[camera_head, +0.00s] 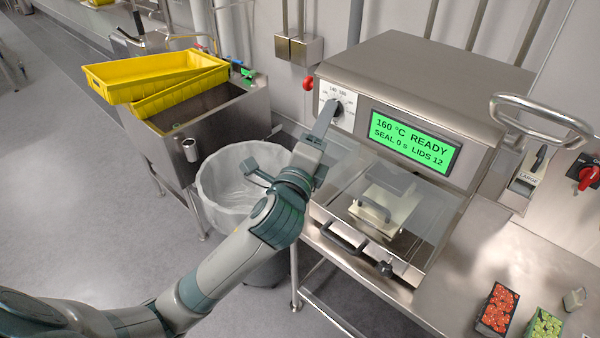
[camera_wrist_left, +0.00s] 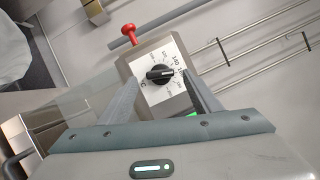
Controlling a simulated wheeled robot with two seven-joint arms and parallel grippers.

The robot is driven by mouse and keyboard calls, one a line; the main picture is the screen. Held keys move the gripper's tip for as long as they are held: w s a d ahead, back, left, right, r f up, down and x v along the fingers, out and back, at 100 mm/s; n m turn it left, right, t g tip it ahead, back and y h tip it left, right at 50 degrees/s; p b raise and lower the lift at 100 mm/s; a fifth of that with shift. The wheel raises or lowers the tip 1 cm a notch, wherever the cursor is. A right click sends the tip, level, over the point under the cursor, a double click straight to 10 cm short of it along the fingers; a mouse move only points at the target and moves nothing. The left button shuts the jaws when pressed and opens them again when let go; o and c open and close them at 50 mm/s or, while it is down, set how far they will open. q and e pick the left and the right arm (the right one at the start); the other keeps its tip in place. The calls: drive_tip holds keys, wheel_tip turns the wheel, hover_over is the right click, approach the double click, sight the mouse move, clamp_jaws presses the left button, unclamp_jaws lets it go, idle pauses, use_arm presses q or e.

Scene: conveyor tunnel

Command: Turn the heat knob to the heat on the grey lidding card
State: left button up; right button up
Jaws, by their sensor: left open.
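The heat knob (camera_head: 337,110) is black, on a white dial plate with printed numbers at the upper left of the steel sealing machine's front. In the left wrist view the knob (camera_wrist_left: 160,74) has its bar lying nearly level across the dial. My left gripper (camera_head: 322,122) is at the knob and partly covers the dial. In the left wrist view its fingers (camera_wrist_left: 162,96) are open, one on each side of the dial, with the knob between and beyond them; contact is not visible. The green display (camera_head: 411,140) reads 160 °C READY, SEAL 0 s, LIDS 12. I cannot make out a grey lidding card.
A red button (camera_head: 308,83) sits left of the dial. A lined bin (camera_head: 225,195) and a sink with yellow crates (camera_head: 150,75) stand left. A steel looped handle (camera_head: 540,122) juts out right. Red and green punnets (camera_head: 497,308) lie on the right counter.

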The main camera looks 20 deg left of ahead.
use_arm(q)
drive_tip(key=s+f+p, duration=0.1)
drive_tip(key=s+p, duration=0.4)
drive_tip(key=s, duration=0.9)
drive_tip(key=shift+d+f+p, duration=0.2)
drive_tip(key=shift+f+p, duration=0.15)
drive_tip(key=shift+f, duration=0.05)
